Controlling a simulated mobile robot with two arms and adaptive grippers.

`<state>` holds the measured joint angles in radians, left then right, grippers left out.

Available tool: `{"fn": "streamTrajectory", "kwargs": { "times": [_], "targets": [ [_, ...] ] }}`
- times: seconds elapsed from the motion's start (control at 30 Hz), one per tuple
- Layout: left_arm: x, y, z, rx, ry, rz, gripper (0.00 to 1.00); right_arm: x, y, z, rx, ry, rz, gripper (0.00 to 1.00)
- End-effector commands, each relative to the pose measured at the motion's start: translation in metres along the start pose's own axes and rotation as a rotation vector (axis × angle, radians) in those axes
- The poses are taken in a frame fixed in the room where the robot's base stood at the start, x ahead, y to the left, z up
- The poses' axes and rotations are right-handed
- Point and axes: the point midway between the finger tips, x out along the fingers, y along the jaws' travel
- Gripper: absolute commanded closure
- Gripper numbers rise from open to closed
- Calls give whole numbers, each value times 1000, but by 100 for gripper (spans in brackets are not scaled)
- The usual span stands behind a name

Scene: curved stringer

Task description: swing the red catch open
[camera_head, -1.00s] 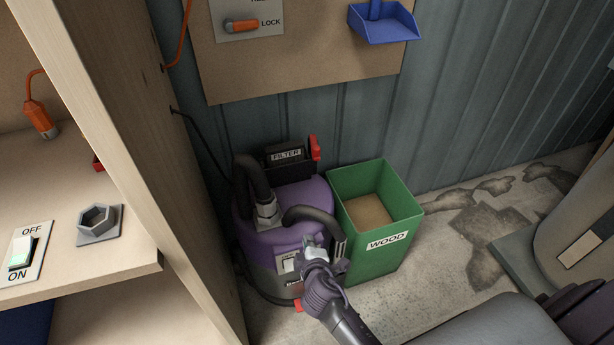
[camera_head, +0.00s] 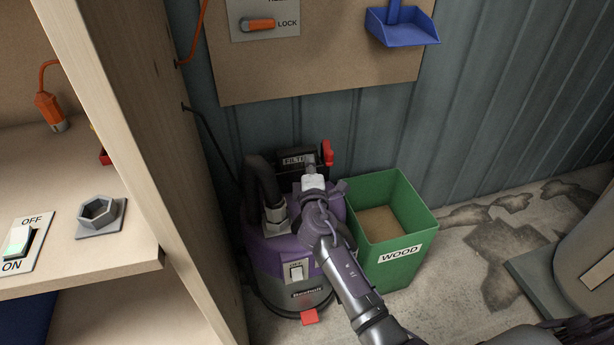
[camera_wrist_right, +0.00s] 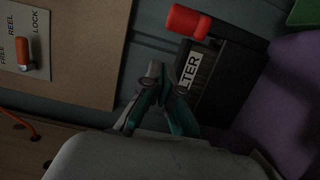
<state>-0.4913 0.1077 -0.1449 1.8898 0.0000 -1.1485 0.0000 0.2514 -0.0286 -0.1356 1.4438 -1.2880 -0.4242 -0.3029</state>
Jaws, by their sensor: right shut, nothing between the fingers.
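The red catch (camera_head: 328,153) sits at the right end of the black filter box (camera_head: 290,160), on top of the purple vacuum (camera_head: 283,252). In the right wrist view the catch (camera_wrist_right: 188,21) is a red cylinder at the top, beside the box's "FILTER" label (camera_wrist_right: 190,70), which is partly hidden. My right gripper (camera_head: 310,162) is in front of the filter box, to the left of the catch. In the right wrist view my right gripper (camera_wrist_right: 160,70) has its fingertips together and empty, below and left of the catch, apart from it. My left gripper is not in view.
A green "WOOD" bin (camera_head: 417,225) stands right of the vacuum. A wooden shelf unit (camera_head: 165,170) rises close on the left. A board (camera_head: 330,60) with an orange lock lever (camera_head: 258,25) and a blue dustpan (camera_head: 402,25) hang behind. A black hose (camera_head: 259,180) rises from the vacuum.

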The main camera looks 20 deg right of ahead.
Motion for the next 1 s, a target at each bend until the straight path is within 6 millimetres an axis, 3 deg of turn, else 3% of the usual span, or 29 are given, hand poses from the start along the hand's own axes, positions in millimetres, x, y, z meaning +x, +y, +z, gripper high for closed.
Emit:
{"fn": "streamTrajectory", "kwargs": {
  "times": [0.2,0.7,0.9,1.0],
  "targets": [
    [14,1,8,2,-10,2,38,4,0,24,-2,-1,-3,100],
    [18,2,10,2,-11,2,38,5,0,31,-3,13,-3,100],
    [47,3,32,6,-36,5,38,3,1,45,-6,106,-4,100],
    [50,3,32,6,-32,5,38,2,-1,60,-2,116,-2,100]
  ]
}}
